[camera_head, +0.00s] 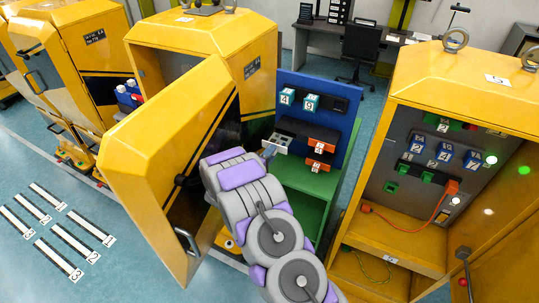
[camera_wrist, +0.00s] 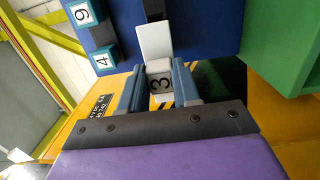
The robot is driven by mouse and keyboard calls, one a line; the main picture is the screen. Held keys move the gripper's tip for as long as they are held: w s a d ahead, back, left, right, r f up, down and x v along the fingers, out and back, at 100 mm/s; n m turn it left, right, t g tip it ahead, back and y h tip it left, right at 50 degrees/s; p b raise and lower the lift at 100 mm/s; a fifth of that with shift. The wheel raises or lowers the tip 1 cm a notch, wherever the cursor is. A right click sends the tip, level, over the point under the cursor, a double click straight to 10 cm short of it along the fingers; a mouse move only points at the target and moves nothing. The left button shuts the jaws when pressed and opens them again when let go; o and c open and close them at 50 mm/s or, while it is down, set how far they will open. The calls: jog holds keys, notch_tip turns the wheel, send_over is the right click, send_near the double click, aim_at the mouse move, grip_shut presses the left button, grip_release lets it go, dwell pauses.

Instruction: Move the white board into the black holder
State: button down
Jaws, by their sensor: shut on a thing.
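The white board (camera_wrist: 155,42) shows in the wrist view as a pale plate with a block marked "3" at its near end. My gripper (camera_wrist: 158,85) is shut on that block, with one blue finger on each side. The plate sticks out past the fingertips toward the blue panel. In the head view, my gripper (camera_head: 268,151) and the pale board (camera_head: 279,142) are just left of the blue panel's lower part. A black holder (camera_head: 298,127) is on the panel, close to the board. In the wrist view, a dark part (camera_wrist: 153,9) lies beyond the plate's tip; I cannot tell whether they touch.
The blue panel (camera_head: 316,87) carries numbered teal blocks (camera_head: 311,102) and orange blocks (camera_head: 322,146), above a green base (camera_head: 309,190). An open yellow cabinet door (camera_head: 170,165) stands left of my arm. Another open yellow cabinet (camera_head: 465,80) stands right.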

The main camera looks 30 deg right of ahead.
aim_at(287, 134)
jog(key=shift+w+d, duration=0.15)
jog(key=shift+d, duration=0.05)
jog(key=shift+w+d+p, duration=0.3)
jog(key=shift+d+p, duration=0.2)
jog(key=shift+d, duration=0.15)
jog(key=shift+w+d, duration=0.2)
jog(key=shift+d, duration=0.1)
dwell(0.3)
jog(key=shift+w+d+p, duration=0.35)
jog(key=shift+d+p, duration=0.1)
jog(key=shift+p+x, duration=0.75)
jog(key=shift+x, duration=1.4)
jog(key=shift+w+d+p, duration=0.35)
jog(key=shift+w+p, duration=0.15)
jog(key=shift+w, duration=0.05)
dwell(0.5)
jog(key=c, duration=1.2)
grip_release()
jog(key=shift+r, duration=0.1)
jog(key=o, duration=0.5)
jog(key=shift+d, duration=0.15)
